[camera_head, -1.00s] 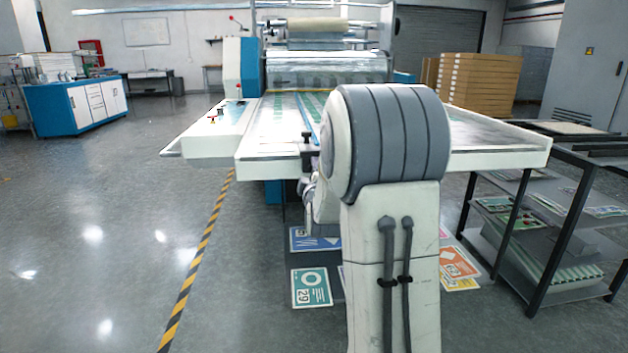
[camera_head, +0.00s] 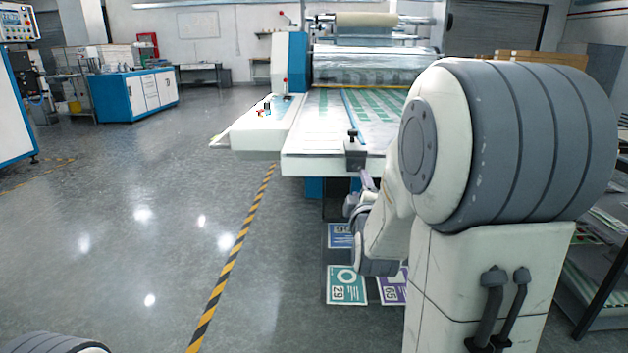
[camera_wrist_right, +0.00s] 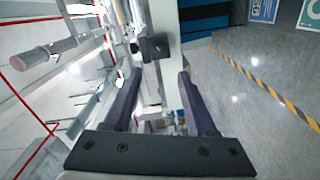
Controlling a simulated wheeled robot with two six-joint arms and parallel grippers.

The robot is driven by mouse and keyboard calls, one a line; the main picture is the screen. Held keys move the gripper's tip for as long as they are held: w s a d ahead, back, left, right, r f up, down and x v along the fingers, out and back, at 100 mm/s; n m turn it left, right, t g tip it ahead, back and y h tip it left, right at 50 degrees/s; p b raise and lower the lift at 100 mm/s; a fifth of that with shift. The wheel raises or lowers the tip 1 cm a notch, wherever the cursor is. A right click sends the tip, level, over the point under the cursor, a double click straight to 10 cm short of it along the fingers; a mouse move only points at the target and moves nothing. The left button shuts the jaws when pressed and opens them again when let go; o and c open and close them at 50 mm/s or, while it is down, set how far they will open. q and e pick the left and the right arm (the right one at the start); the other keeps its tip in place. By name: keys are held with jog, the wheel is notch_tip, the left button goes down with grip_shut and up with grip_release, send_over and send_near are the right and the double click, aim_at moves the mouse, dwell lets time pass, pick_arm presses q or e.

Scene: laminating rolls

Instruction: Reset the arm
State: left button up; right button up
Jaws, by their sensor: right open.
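My right arm rises large at the right in the head view. Its gripper (camera_head: 367,181) is small and partly hidden behind the arm, just below the front edge of the machine's feed table (camera_head: 300,163). In the right wrist view, the two purple fingers of the right gripper (camera_wrist_right: 157,75) stand apart with nothing held between them. A black clamp-like block (camera_head: 355,158) sits on the table edge close to the fingertips. It also shows beyond the fingers in the wrist view (camera_wrist_right: 151,47). Of my left arm only a grey ribbed part shows at bottom left; its gripper is out of view.
The laminating machine (camera_head: 375,68) stands behind the table. Printed sheets (camera_head: 346,286) lie below the table front. A dark rack (camera_head: 598,310) stands at the right, partly hidden by my arm. A blue-white cabinet (camera_head: 135,95) stands far left. The floor at left is clear, with a striped line.

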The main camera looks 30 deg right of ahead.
jog(key=s+a+f+g+y, duration=0.1)
jog(key=a+f+g+y, duration=0.3)
jog(key=a, duration=0.9)
jog(key=s+a+f+g+y, duration=0.1)
jog(key=a+f+y, duration=0.55)
jog(key=a, duration=0.65)
jog(key=s+a+f+g, duration=0.2)
jog(key=s+a+g, duration=0.15)
jog(key=s, duration=0.35)
jog(key=s+a+f+m+g, duration=0.1)
jog(key=s+a+g, duration=0.25)
jog(key=s, duration=0.45)
jog(key=s+a+f+g, duration=0.2)
jog(key=s+a, duration=0.2)
jog(key=s, duration=0.3)
notch_tip(320, 180, up, 34)
jog(key=s+g+p, duration=0.1)
jog(key=s+p, duration=0.1)
jog(key=p, duration=3.1)
jog(key=shift+d+f, duration=0.25)
jog(key=shift+d, duration=0.05)
